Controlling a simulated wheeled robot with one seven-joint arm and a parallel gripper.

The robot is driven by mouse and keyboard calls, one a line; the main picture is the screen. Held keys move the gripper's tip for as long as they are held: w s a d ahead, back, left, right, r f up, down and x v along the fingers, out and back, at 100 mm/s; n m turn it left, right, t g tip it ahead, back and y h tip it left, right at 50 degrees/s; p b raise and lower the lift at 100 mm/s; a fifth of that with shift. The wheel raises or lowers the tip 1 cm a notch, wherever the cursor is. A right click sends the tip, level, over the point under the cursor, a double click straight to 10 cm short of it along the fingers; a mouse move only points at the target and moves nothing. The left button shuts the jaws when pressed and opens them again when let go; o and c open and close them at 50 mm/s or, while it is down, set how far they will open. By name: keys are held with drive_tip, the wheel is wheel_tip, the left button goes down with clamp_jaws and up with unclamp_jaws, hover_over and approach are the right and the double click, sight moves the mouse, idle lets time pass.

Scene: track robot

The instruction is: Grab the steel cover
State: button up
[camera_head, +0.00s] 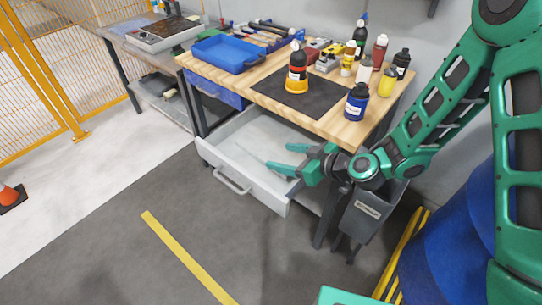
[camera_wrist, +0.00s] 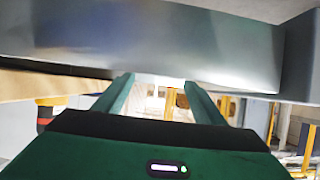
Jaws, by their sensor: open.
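My gripper (camera_head: 279,157) is open, its two green fingers pointing left over the pulled-out drawer (camera_head: 228,175) under the workbench. Its fingers also show in the wrist view (camera_wrist: 159,84), with no object clearly held between them. A broad smooth grey metal surface (camera_wrist: 160,40) fills the upper part of the wrist view, close to the fingers. I cannot tell whether it is the steel cover or part of the drawer. In the head view the drawer's inside is pale grey, and no separate cover stands out there.
The workbench (camera_head: 335,128) above the drawer holds a dark mat, an orange-and-black bottle (camera_head: 297,72), a dark blue bottle (camera_head: 356,101), several other bottles and a blue tray (camera_head: 227,53). A grey bin (camera_head: 366,213) hangs right of the drawer. The floor in front is clear.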

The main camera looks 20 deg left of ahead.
sight(264, 154)
drive_tip(key=shift+f+x, duration=0.15)
drive_tip(key=shift+x, duration=1.8)
drive_tip(key=shift+f+x, duration=0.1)
drive_tip(key=shift+x, duration=1.85)
drive_tip(key=shift+d, duration=0.15)
drive_tip(key=shift+c, duration=0.4)
drive_tip(key=c, duration=1.2)
